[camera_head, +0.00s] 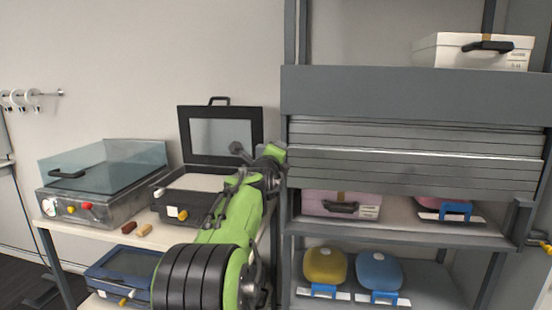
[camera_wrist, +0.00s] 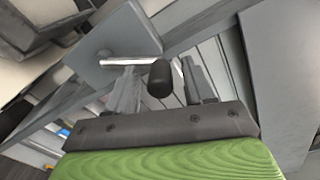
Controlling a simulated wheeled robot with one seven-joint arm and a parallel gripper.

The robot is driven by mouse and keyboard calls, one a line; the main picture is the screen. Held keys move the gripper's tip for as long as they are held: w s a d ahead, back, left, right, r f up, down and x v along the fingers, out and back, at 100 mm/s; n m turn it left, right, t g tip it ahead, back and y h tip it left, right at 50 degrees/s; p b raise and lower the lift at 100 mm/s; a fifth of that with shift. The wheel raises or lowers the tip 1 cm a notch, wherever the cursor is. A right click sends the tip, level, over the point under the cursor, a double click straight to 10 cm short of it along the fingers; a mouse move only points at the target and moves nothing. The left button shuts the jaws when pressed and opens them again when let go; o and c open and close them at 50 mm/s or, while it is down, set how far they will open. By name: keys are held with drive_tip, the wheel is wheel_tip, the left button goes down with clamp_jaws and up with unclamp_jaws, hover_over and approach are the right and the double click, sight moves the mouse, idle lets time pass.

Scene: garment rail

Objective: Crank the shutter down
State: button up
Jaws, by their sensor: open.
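The grey slatted shutter (camera_head: 410,155) hangs partway down from its housing (camera_head: 415,95) on the shelf unit. Its lower edge stands above a shelf with boxes, which show beneath it. The crank shows in the wrist view as a metal rod (camera_wrist: 122,62) with a black knob (camera_wrist: 160,78) in front of a grey plate (camera_wrist: 112,42). My gripper (camera_wrist: 161,86) is open, with one finger on each side of the knob in that view. I cannot tell whether the fingers touch it. In the head view my gripper (camera_head: 275,155) is at the unit's left post, and it hides the crank.
A table (camera_head: 58,232) on the left holds a clear-lidded case (camera_head: 105,165) and an open black case (camera_head: 218,135). A pink box (camera_head: 325,203) sits under the shutter. Yellow (camera_head: 325,265) and blue (camera_head: 379,270) containers stand below. A white box (camera_head: 465,52) sits above.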

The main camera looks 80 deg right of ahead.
drive_tip(key=w+a+b, duration=0.1)
drive_tip(key=a, duration=1.4)
drive_tip(key=shift+w+a+r, duration=0.2)
drive_tip(key=shift+a+r, duration=0.05)
drive_tip(key=shift+a, duration=0.1)
drive_tip(key=shift+w, duration=0.1)
